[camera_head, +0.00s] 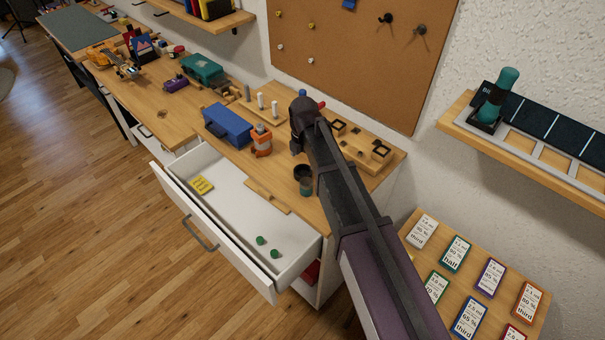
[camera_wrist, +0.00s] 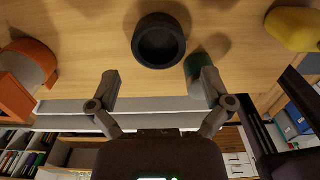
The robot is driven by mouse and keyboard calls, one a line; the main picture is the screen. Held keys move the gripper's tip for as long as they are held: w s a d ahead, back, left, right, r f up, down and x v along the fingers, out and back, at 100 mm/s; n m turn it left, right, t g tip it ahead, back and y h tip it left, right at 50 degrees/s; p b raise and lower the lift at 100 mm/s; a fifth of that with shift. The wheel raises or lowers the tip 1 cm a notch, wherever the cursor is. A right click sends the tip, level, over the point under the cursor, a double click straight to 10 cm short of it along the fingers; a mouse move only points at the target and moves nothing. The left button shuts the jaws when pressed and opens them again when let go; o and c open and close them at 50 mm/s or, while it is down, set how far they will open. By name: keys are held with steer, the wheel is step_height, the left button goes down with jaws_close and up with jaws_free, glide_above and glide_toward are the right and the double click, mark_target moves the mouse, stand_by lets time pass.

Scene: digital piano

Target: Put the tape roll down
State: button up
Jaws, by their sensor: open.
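A dark, round, hollow piece (camera_wrist: 160,42), which looks like the tape roll, rests on the wooden top in the wrist view, its opening facing the camera. My gripper (camera_wrist: 160,82) is open, with its two fingers apart and nothing between them. The dark piece is just beyond the fingertips, roughly centred between them and apart from both. In the head view a dark round piece (camera_head: 304,182) stands near the desk's front edge, beside my arm; I cannot tell for sure that it is the same one. My arm hides part of the desk there.
An open white drawer (camera_head: 225,205) juts out below the desk, holding a yellow note (camera_head: 201,185) and small green pieces. An orange object (camera_head: 261,140) and a blue box (camera_head: 228,125) stand nearby. A green piece (camera_wrist: 194,64) is close to the right finger.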

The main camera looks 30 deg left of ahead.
mark_target(303, 175)
steer(key=shift+f+b, duration=2.45)
steer(key=shift+f, duration=0.15)
steer(key=c, duration=1)
steer(key=shift+r, duration=0.15)
step_height(303, 175, up, 10)
steer(key=p, duration=1)
